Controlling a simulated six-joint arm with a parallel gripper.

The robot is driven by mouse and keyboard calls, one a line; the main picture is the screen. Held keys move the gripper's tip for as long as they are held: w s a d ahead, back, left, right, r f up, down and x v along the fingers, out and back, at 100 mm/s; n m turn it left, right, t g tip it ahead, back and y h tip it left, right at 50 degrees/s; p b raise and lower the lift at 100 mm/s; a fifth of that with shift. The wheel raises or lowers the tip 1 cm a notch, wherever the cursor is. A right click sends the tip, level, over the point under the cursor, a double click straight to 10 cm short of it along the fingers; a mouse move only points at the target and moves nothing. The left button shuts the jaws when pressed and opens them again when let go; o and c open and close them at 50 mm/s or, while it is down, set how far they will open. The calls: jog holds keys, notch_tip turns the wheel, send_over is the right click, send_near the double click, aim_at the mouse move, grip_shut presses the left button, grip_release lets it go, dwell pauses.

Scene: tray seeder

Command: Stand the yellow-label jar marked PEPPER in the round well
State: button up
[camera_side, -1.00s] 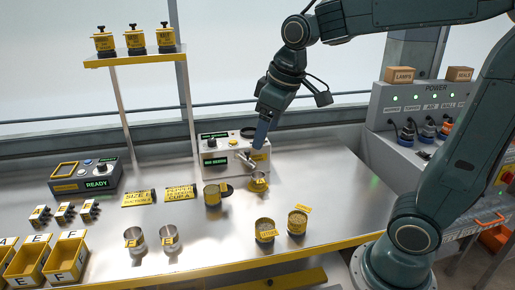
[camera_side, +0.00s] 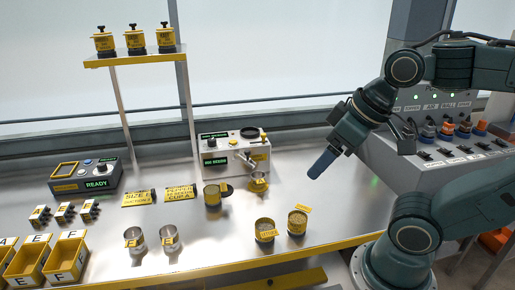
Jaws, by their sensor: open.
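Three yellow-label jars with dark knobbed lids (camera_side: 104,42) (camera_side: 135,39) (camera_side: 166,39) stand upright on the raised shelf at the upper left. Their lettering is too small for me to tell which one reads PEPPER. A dark round ring (camera_side: 249,133), which looks like the round well, is on top of the grey machine (camera_side: 217,158) at the centre back. My gripper (camera_side: 320,165) is open and empty, to the right of the machine and above the bench, its blue fingers seen edge-on. It is far from the shelf jars.
A small cup (camera_side: 259,183) sits under the machine's spout, with a yellow-banded mug (camera_side: 212,195) beside it. Two filled tins (camera_side: 265,231) (camera_side: 297,222) and two metal cups (camera_side: 135,240) (camera_side: 169,238) stand nearer the front. Yellow bins (camera_side: 66,257) are at the lower left.

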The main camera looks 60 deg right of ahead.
jog(key=shift+w, duration=0.1)
jog(key=w+f+m+y, duration=0.2)
jog(key=w+f+m, duration=0.3)
jog(key=w, duration=0.5)
jog(key=m+t+y, duration=0.4)
jog(key=m+t, duration=0.3)
jog(key=m, duration=1.9)
send_near(226, 189)
jog(key=w+r, duration=0.1)
jog(key=r, duration=0.1)
jog(key=shift+w+a+f, duration=0.1)
jog(key=shift+w+f, duration=0.1)
jog(key=shift+f, duration=0.05)
jog(key=shift+w, duration=0.1)
jog(key=shift+g, duration=0.3)
jog(key=shift+x, duration=4.25)
